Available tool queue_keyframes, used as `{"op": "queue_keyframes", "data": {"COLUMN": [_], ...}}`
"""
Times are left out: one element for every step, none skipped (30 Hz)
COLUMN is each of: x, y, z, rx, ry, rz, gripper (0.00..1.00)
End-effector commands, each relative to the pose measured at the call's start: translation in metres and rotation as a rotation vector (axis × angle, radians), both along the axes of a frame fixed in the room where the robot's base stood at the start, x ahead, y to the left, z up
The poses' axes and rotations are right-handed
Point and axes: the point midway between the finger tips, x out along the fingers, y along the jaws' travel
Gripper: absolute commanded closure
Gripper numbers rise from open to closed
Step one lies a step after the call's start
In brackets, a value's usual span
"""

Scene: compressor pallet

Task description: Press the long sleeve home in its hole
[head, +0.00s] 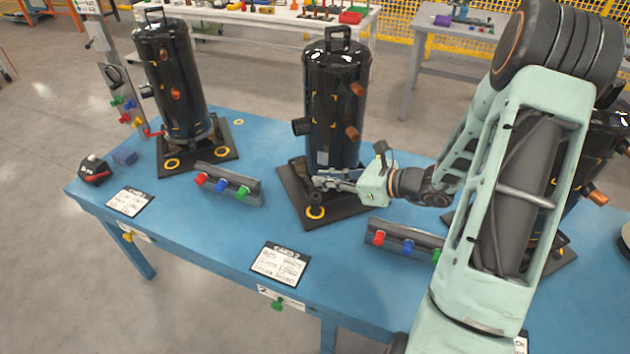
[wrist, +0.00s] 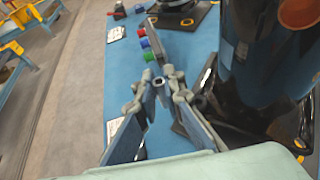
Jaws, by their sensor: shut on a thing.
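My gripper (head: 322,181) reaches in from the right, low in front of the middle black compressor (head: 336,110). In the wrist view its fingers (wrist: 158,84) are closed together on a small dark grey tube-like sleeve (wrist: 159,82). Only the sleeve's end shows, so I cannot tell its length. The compressor stands on a black base plate (head: 292,193). I cannot tell whether the sleeve touches any hole.
A rack with red, blue and green pieces (head: 228,186) lies to the left, a similar rack (head: 405,242) to the right. A written card (head: 280,263) lies at the front of the blue table (head: 205,238). Another compressor (head: 172,85) stands left; one at right is mostly behind my arm.

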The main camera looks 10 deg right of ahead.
Motion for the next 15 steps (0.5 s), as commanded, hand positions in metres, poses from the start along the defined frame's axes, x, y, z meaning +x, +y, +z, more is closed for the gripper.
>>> {"op": "queue_keyframes", "data": {"x": [0.006, 0.008, 0.012, 0.016, 0.018, 0.022, 0.026, 0.029, 0.033, 0.036, 0.039, 0.043, 0.046, 0.049, 0.053], "y": [0.0, 0.0, 0.0, -0.001, -0.001, 0.0, 0.0, 0.0, -0.001, 0.0, 0.0, 0.001, 0.001, 0.001, 0.002], "z": [-0.013, -0.015, -0.018, -0.02, -0.022, -0.024, -0.026, -0.028, -0.03, -0.032, -0.033, -0.035, -0.037, -0.038, -0.039], "rx": [-0.003, -0.003, -0.004, -0.004, -0.003, -0.004, -0.002, -0.003, -0.004, -0.004, -0.004, -0.003, -0.004, -0.005, -0.004], "ry": [-0.004, -0.003, -0.004, -0.004, -0.003, -0.004, -0.004, -0.004, -0.005, -0.004, -0.006, -0.005, -0.006, -0.005, -0.006], "rz": [-0.009, -0.016, -0.026, -0.034, -0.042, -0.051, -0.059, -0.067, -0.078, -0.086, -0.095, -0.107, -0.115, -0.124, -0.135], "gripper": [1.0, 1.0, 1.0, 1.0, 1.0, 1.0, 1.0, 1.0, 1.0, 1.0, 1.0, 1.0, 1.0, 1.0, 1.0]}}
